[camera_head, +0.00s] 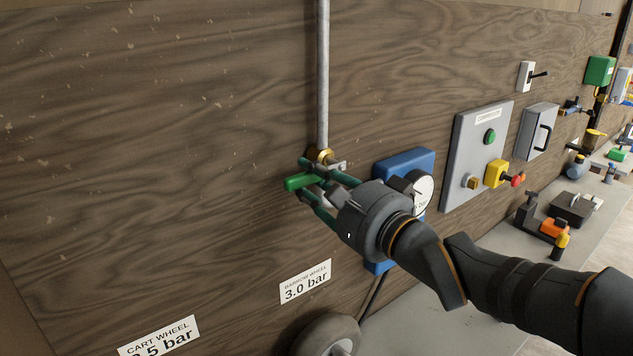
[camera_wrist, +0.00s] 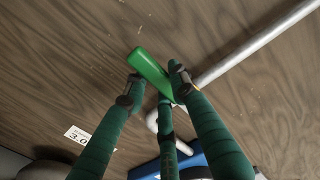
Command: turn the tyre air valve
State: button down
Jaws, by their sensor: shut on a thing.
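The tyre air valve has a bright green lever handle (camera_head: 299,182) and a brass body (camera_head: 320,156) at the lower end of a grey vertical pipe (camera_head: 323,75) on the wooden wall. My gripper (camera_head: 311,178) has dark green fingers and is shut on the green handle. In the wrist view the handle (camera_wrist: 149,66) lies between the fingertips of my gripper (camera_wrist: 158,84), its outer end sticking out past them. The pipe (camera_wrist: 252,45) runs up to the right there. Part of the valve body is hidden behind the fingers.
A blue box (camera_head: 405,161) with a round gauge (camera_head: 423,192) sits just right of my gripper. A grey compressor panel (camera_head: 474,150) is farther right. Below are a "3.0 bar" label (camera_head: 305,282) and a wheel (camera_head: 329,339). The wall left of the valve is clear.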

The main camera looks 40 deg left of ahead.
dwell(0.4)
jog(key=c, duration=1.4)
grip_release()
jog(key=shift+d, duration=0.1)
jog(key=d, duration=0.4)
jog(key=s+d, duration=0.1)
jog(key=d, duration=0.2)
jog(key=s+d, duration=0.1)
jog(key=d, duration=0.3)
jog(key=shift+s+d, duration=0.2)
jog(key=shift+d, duration=0.15)
jog(key=shift+a, duration=0.15)
jog(key=a, duration=0.4)
jog(key=w+a, duration=0.1)
jog(key=a, duration=0.2)
jog(key=w+a, duration=0.1)
jog(key=a, duration=0.3)
jog(key=shift+w+a, duration=0.2)
jog(key=shift+a, duration=0.1)
